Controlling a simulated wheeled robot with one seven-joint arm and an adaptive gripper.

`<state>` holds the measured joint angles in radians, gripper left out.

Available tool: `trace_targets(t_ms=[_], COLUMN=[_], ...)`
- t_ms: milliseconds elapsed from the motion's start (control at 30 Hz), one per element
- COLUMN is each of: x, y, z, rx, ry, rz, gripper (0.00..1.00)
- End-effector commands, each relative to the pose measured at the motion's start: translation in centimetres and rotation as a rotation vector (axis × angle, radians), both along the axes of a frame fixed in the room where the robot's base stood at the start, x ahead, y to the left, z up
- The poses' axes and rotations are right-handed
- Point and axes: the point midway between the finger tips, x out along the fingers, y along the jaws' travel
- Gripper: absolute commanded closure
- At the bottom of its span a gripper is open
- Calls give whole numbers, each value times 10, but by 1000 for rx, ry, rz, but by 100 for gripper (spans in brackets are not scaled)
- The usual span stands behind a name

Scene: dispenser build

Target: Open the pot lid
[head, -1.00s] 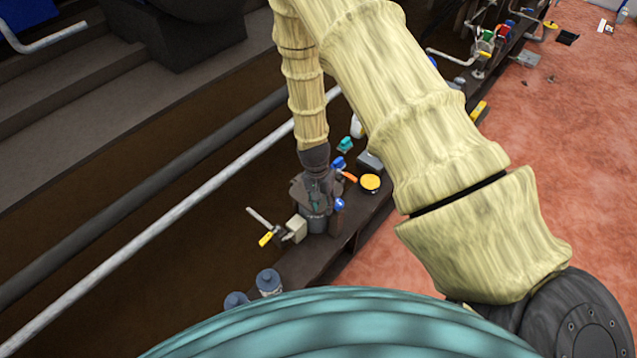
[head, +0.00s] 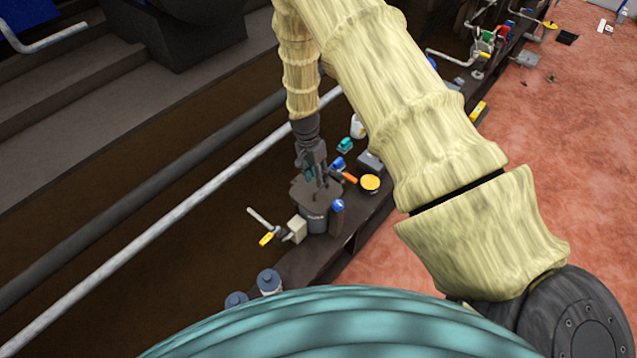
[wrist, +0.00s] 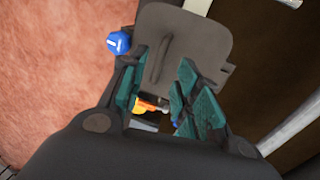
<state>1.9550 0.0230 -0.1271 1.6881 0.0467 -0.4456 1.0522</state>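In the wrist view the lid (wrist: 205,38) is a rounded plate with a thin raised handle (wrist: 164,62). My gripper (head: 320,183) is just above the lid, pointing down. In the wrist view its teal-padded fingers (wrist: 163,60) are apart, with the handle seen between them; no contact is clear. The pot body is hidden there.
A long pale pipe (head: 180,224) runs left of the ledge. Reddish floor (head: 560,200) lies open at right.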

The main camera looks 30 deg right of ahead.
Motion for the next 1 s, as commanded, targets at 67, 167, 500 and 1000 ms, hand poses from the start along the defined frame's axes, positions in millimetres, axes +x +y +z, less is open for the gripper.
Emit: trace_targets(t_ms=[67, 167, 500, 1000], x=[-3, -4, -7, -7], y=[-1, -2, -3, -3], z=[-11, -22, -41, -41], rx=[1, 0, -1, 0], ry=[1, 0, -1, -1], rz=[0, 1, 0, 1], gripper=[68, 68, 68, 100])
